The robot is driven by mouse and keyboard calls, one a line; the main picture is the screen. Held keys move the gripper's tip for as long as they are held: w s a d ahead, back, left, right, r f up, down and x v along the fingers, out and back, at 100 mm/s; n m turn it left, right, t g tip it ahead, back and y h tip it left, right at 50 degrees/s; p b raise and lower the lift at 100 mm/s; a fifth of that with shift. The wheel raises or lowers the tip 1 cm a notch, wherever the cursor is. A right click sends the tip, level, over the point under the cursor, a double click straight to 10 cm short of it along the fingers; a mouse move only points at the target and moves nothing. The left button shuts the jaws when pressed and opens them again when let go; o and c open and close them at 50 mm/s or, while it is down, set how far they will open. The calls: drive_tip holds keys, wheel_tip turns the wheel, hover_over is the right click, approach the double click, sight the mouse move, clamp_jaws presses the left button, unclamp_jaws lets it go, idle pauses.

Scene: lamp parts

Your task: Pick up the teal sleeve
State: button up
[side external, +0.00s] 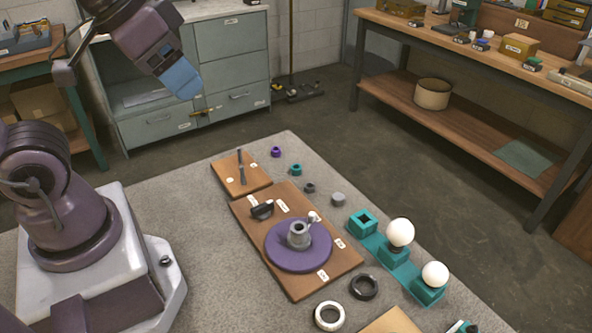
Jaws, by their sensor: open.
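The teal sleeve (295,170), a small short ring with a dark opening, stands on the grey work surface just right of the small wooden board. It lies between a small purple ring (276,152) and a dark grey ring (309,188). My gripper (184,82) hangs at the upper left, high above the surface and well away from the sleeve. Its light-blue end points down and to the right. It is open, with nothing seen in it, though the gap between the fingers is hard to make out.
A larger wooden board (338,270) carries a purple disc (283,256) with a grey socket (299,235). A teal rack (374,243) holds two white bulbs. A light grey piece (338,199) and white (329,316) and black (364,287) rings lie around. The surface near the sleeve is mostly clear.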

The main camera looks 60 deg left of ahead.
drive_tip(key=shift+c, duration=1.2)
